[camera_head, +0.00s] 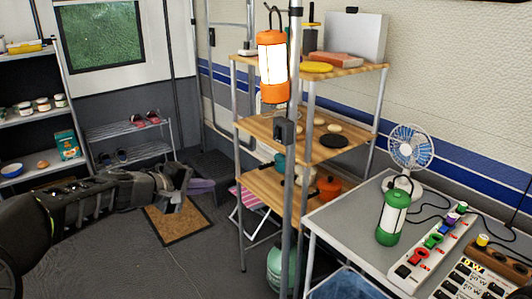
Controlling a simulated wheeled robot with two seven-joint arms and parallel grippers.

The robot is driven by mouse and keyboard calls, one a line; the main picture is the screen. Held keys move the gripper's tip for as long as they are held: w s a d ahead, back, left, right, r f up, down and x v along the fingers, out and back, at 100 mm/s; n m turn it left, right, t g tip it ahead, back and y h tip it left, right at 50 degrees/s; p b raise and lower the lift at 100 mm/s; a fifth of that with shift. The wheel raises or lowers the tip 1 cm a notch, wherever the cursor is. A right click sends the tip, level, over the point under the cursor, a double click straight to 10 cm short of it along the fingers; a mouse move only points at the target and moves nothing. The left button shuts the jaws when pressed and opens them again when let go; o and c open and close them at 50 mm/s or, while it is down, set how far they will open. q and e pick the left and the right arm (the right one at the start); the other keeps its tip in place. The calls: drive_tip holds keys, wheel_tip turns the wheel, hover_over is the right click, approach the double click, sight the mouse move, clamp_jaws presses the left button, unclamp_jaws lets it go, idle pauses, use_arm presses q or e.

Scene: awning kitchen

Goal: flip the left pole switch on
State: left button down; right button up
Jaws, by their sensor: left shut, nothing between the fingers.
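A dark switch box (285,132) is fixed to a grey upright pole (287,200) in front of the wooden shelf unit. The position of its lever is too small to tell. A lit orange lantern (272,66) hangs beside the pole above the box. My left gripper (185,182) reaches in from the left, well to the left of the pole and lower in the picture than the box. It is shut and empty, apart from the switch. My right gripper is out of view.
A wooden shelf unit (262,127) stands behind the pole. At right, a grey table (345,215) holds a green lantern (392,215), a fan (409,150) and a power strip (432,250). A brown mat (176,226) lies on the floor; the floor left of the pole is open.

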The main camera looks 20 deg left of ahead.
sight(276, 138)
use_arm(q)
drive_tip(key=s+d+r+m+t+h, duration=0.1)
drive_tip(key=d+r+h, duration=0.4)
drive_tip(key=r, duration=0.7)
drive_tip(key=shift+s+r+m, duration=0.15)
drive_tip(key=shift+s+m, duration=0.1)
drive_tip(key=shift+m, duration=0.35)
drive_tip(key=shift+d, duration=0.1)
drive_tip(key=p+x, duration=0.1)
drive_tip(key=x, duration=0.3)
drive_tip(key=p+x, duration=0.1)
drive_tip(key=x, duration=0.4)
drive_tip(key=p+x, duration=0.1)
drive_tip(key=x, duration=0.4)
drive_tip(key=shift+r, duration=0.3)
drive_tip(key=shift+f, duration=0.1)
